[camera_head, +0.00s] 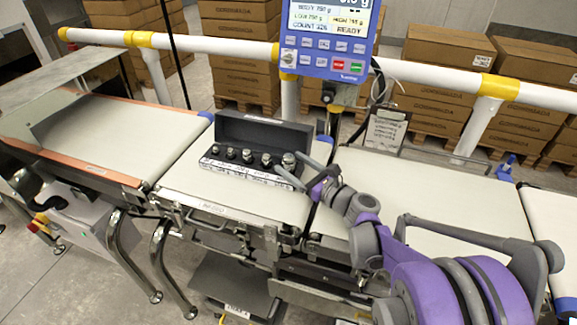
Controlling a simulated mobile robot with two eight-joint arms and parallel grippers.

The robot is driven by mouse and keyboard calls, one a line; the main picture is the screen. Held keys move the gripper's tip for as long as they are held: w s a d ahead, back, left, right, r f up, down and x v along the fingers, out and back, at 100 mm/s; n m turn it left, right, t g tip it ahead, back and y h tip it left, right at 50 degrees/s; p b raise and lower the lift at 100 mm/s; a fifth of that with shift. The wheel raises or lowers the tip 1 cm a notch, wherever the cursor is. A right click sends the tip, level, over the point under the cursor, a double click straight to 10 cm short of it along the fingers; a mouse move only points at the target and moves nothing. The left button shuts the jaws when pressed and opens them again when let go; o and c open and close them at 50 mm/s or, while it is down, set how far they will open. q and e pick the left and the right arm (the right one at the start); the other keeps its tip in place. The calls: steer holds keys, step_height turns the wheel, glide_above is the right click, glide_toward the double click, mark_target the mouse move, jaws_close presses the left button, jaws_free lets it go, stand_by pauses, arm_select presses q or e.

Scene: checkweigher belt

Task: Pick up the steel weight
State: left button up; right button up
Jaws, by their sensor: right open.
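Several steel weights of graded size stand in a row in a dark open case (262,132) on the middle belt, the smallest at the left. The largest steel weight (289,161) is at the right end of the row. My right gripper (290,166) is open, with its grey fingers at that weight, one on the near side and one toward the far side. I cannot tell whether they touch it. Its purple and grey arm comes in from the lower right. My left gripper is not in view.
A blue control panel (327,45) stands behind the case on a post. A white rail (215,46) with yellow joints runs behind the belts. A metal guard (58,78) covers part of the left belt. The right belt (440,190) is bare.

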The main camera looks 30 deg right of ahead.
steer(key=shift+x, duration=1)
jaws_close()
steer(key=shift+s, duration=0.1)
